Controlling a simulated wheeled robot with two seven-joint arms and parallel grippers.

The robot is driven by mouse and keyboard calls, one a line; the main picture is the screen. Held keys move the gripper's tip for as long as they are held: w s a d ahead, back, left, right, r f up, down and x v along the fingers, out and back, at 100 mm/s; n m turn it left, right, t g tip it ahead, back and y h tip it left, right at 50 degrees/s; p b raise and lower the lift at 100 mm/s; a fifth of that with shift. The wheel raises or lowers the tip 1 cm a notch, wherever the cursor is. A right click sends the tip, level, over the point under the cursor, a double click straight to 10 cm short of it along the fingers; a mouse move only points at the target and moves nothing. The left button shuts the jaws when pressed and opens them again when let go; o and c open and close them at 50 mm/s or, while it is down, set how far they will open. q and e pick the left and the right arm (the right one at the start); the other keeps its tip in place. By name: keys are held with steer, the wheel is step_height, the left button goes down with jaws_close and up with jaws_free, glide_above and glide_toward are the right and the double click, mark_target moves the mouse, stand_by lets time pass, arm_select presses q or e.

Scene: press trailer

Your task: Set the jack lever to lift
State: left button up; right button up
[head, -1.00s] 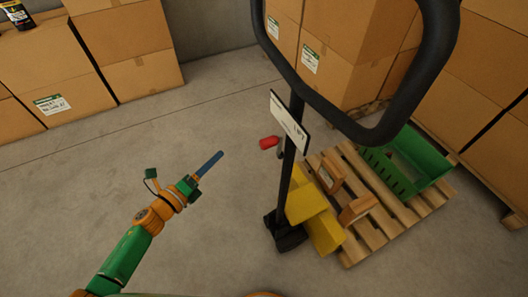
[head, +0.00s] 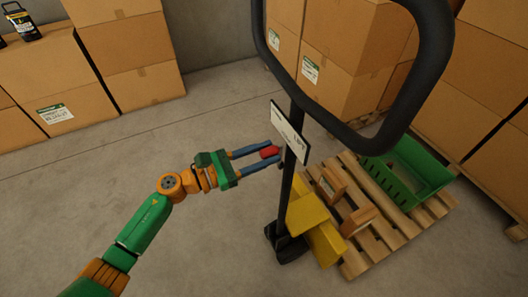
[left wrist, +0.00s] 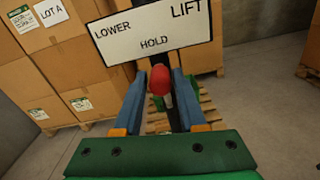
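The jack lever's red knob (head: 269,152) sits at the left of the jack's black upright post (head: 287,185). In the left wrist view the red knob (left wrist: 161,80) stands below the word HOLD on the white sign (left wrist: 155,32), which reads LOWER at left and LIFT at right. My left gripper (head: 275,153) is open, its two blue fingers on either side of the knob. I see a gap between each finger and the knob in the left wrist view. The sign (head: 289,132) is edge-tilted in the head view. My right gripper is not in view.
The jack's big black loop handle (head: 400,105) rises in front. Its yellow body (head: 315,225) meets a wooden pallet (head: 375,240) with a green crate (head: 405,172) on it. Stacked cartons (head: 125,60) line the back. The floor at left is clear.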

arm_select(q)
jaws_close()
stand_by(1.1)
